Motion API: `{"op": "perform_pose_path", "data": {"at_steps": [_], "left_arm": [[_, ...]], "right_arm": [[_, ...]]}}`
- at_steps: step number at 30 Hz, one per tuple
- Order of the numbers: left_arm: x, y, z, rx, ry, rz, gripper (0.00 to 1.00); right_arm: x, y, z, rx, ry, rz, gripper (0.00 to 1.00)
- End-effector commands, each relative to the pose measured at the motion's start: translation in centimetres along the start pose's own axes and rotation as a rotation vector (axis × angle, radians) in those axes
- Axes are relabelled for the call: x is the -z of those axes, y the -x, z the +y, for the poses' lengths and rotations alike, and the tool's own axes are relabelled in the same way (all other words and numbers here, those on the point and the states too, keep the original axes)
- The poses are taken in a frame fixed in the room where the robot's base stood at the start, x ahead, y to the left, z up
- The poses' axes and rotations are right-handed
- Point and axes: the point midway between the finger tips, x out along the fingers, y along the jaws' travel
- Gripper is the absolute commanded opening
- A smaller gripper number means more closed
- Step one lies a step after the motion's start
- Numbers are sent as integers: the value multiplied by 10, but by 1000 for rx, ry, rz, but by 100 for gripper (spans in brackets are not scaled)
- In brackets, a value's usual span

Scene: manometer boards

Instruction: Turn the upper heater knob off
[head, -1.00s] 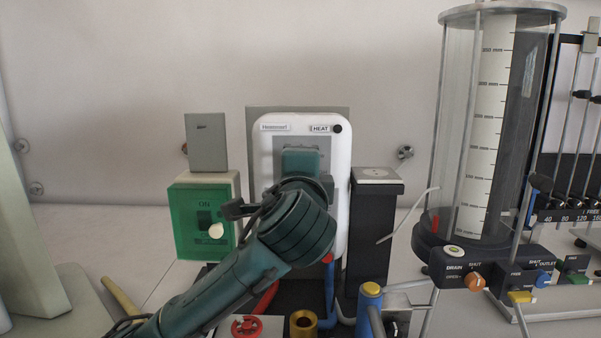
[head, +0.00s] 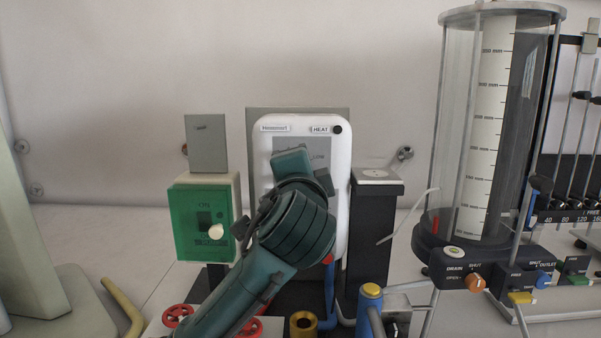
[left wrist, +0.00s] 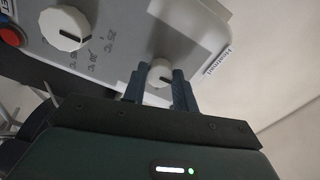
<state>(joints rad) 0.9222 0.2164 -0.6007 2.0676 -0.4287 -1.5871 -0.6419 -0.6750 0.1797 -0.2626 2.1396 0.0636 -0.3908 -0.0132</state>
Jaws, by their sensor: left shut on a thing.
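The white heater (head: 341,185) stands upright at the middle of the head view, with "HEAT" lettering at its top. My left gripper (head: 300,178) is in front of its upper face, tilted, and hides the knobs there. In the left wrist view, the upper heater knob (left wrist: 160,70), white with a dark pointer line, sits between the two fingers of my left gripper (left wrist: 160,80), which is shut on it. The lower white knob (left wrist: 65,28) is clear of the fingers. My right gripper is not in view.
A green switch box (head: 190,225) stands left of the heater and a black post (head: 374,225) right of it. A clear cylinder (head: 466,130) with a scale stands farther right. A blue-and-yellow fitting (head: 371,291) and a brass fitting (head: 303,324) are in front.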

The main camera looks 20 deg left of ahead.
Motion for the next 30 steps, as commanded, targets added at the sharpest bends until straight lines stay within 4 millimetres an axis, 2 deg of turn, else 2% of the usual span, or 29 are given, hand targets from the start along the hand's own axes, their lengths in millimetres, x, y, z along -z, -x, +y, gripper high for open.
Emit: {"op": "perform_pose_path", "data": {"at_steps": [2,3,11,21,26,30], "left_arm": [[0,0,1,-2,2,2,5],[0,0,1,-3,2,2,29],[0,0,0,-1,1,1,50],[1,7,1,0,1,1,50],[1,33,1,0,2,5,50],[1,66,1,0,3,7,50]], "right_arm": [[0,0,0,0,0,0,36],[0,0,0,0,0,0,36],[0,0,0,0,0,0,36],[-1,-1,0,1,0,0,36],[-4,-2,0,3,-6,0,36],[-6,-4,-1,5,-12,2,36]]}}
